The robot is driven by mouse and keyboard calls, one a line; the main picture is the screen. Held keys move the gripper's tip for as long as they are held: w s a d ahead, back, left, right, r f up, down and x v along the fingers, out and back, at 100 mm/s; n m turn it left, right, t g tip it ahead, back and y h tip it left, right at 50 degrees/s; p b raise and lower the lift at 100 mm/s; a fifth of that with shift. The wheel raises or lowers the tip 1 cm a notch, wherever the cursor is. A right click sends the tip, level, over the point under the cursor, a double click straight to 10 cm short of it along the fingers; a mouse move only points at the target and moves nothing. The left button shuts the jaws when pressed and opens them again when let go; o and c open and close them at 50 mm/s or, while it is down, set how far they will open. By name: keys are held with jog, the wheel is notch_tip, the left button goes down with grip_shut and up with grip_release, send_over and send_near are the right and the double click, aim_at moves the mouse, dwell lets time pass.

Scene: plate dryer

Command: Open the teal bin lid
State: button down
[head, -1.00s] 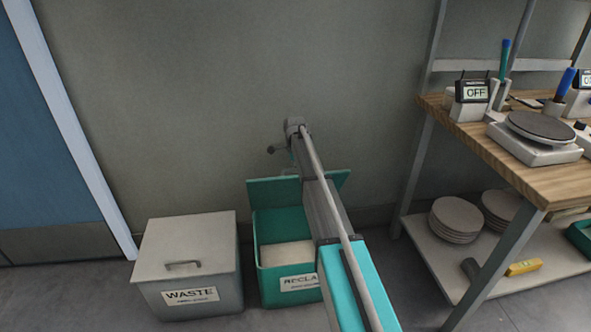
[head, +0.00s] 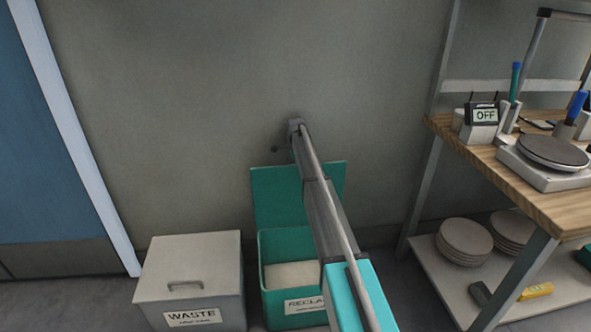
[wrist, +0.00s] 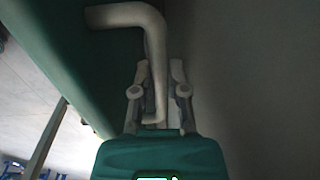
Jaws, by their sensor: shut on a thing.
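The teal bin (head: 272,311) stands on the floor against the wall, with a label that reads in part "RECLA". Its teal lid (head: 272,196) is raised, standing about upright at the back of the bin. The opening shows pale contents (head: 292,275). In the wrist view, the lid (wrist: 90,75) fills the left side, with a pale bent handle (wrist: 130,16) on it. My gripper (wrist: 161,88) is shut on the end of this handle. In the head view my arm covers the bin's right side, and the gripper fingers are hidden.
A grey waste bin (head: 190,265) with a closed lid stands just left of the teal bin. A wooden bench (head: 485,155) on a metal frame, with a lower shelf (head: 455,285) holding stacked plates, is at right. A blue door (head: 40,150) is at far left.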

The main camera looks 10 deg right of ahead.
jog(key=shift+w+d, duration=0.3)
jog(key=shift+w, duration=0.05)
jog(key=c, duration=0.6)
grip_release()
jog(key=shift+c, duration=0.2)
jog(key=shift+s+a, duration=0.1)
jog(key=shift+a, duration=0.1)
jog(key=shift+s, duration=0.1)
